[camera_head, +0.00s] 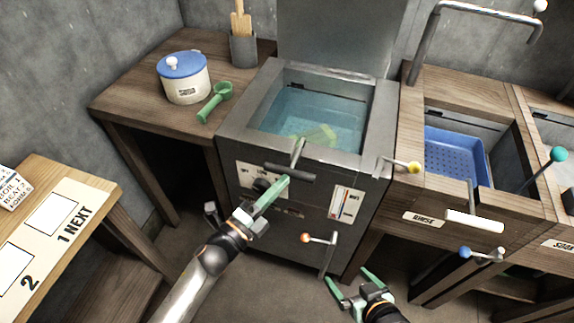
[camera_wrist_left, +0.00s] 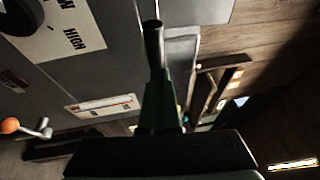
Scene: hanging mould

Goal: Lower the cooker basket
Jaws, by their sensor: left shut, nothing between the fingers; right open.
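The grey cooker (camera_head: 230,130) is filled with bluish water, with a pale green-yellow shape (camera_head: 315,135) at its near side. I cannot make out the basket itself clearly. A dark T-shaped handle (camera_head: 298,174) sticks out over the cooker's front edge; it is probably the basket's handle. My left gripper (camera_head: 284,182) is shut and empty, its green fingertips just below this bar; I cannot tell if they touch. In the left wrist view, a dark round bar end (camera_wrist_left: 152,40) shows just past the fingers (camera_wrist_left: 165,105). My right gripper (camera_head: 354,278) is open and empty, low before the cooker.
A dark knob (camera_head: 263,185) sits beside the left fingers, and an orange-tipped lever (camera_head: 318,238) is lower on the front. A yellow-tipped lever (camera_head: 400,166) is at right. The rinse station holds a blue basket (camera_head: 452,152).

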